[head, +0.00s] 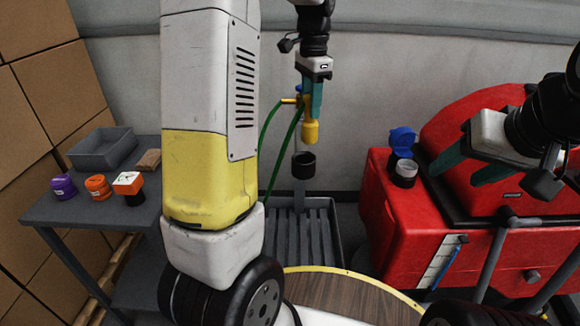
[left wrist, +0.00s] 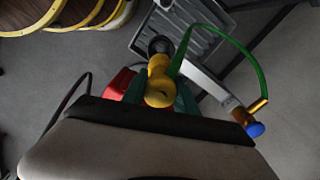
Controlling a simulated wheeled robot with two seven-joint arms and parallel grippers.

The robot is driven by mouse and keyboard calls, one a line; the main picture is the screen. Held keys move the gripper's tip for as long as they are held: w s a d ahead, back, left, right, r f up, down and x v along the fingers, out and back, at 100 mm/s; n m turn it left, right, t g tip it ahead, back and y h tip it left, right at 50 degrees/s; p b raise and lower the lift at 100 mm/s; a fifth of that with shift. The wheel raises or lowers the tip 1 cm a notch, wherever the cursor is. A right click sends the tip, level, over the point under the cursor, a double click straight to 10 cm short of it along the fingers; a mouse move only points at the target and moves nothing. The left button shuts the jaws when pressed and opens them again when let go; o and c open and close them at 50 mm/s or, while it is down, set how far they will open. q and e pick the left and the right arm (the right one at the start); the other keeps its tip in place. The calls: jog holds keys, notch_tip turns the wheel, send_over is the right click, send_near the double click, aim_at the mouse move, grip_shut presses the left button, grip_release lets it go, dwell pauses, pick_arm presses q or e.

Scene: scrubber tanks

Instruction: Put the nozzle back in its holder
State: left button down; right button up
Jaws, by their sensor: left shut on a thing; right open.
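The yellow nozzle (head: 310,131) hangs about upright in my left gripper (head: 313,103), which is shut on it. A green hose (head: 271,128) and a blue-tipped brass fitting run from its upper side. The holder, a black cup (head: 303,165) on a grey post, stands below the nozzle's lower end and slightly to the left, with a gap between them in the picture. In the left wrist view the nozzle (left wrist: 160,82) sits between the green fingers and the dark cup (left wrist: 160,44) shows just beyond it. My right gripper (head: 468,165) is open and empty at the right.
A grated drain tray (head: 303,240) lies beneath the holder. A red scrubber machine (head: 405,230) with an open blue-lidded filler (head: 403,170) stands at the right. A grey table (head: 90,208) at the left bears a bin and several coloured caps. A round wooden top (head: 335,298) lies in front.

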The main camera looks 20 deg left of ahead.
aim_at(305, 122)
pick_arm(q)
jog(key=shift+s+a+f, duration=0.35)
jog(key=shift+s+a, duration=0.2)
notch_tip(305, 122, down, 4)
jog(key=shift+f, duration=2.4)
jog(key=shift+f, duration=0.1)
jog(key=c, duration=0.9)
grip_release()
jog(key=shift+c, duration=0.2)
